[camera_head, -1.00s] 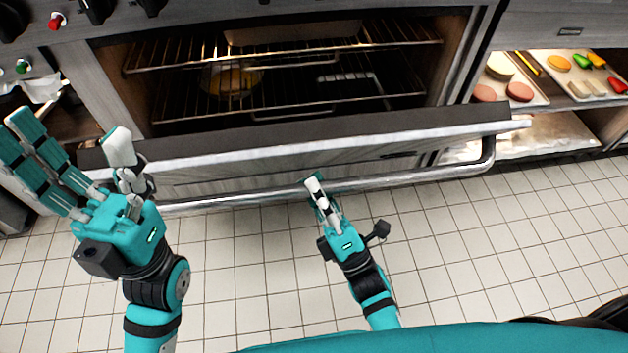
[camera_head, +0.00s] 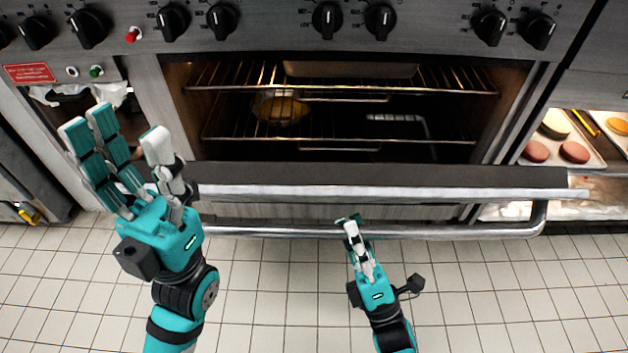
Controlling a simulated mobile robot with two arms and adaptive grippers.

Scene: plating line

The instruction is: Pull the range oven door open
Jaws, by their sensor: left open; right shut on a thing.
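The range oven door (camera_head: 400,178) is partly open, tilted out at its top, with the dark oven cavity (camera_head: 350,140) showing above it. Its long metal handle bar (camera_head: 460,232) runs along the door's front. My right gripper (camera_head: 348,222) is shut on the handle bar near its middle. My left gripper (camera_head: 130,150) is open and empty, fingers spread upward, in front of the door's left end and hiding part of it.
Wire racks (camera_head: 450,133) inside the oven carry a round dish with yellow food (camera_head: 280,108). Black knobs (camera_head: 327,20) line the panel above. A tray of food (camera_head: 590,150) sits on a shelf at right. The tiled floor (camera_head: 270,290) in front is clear.

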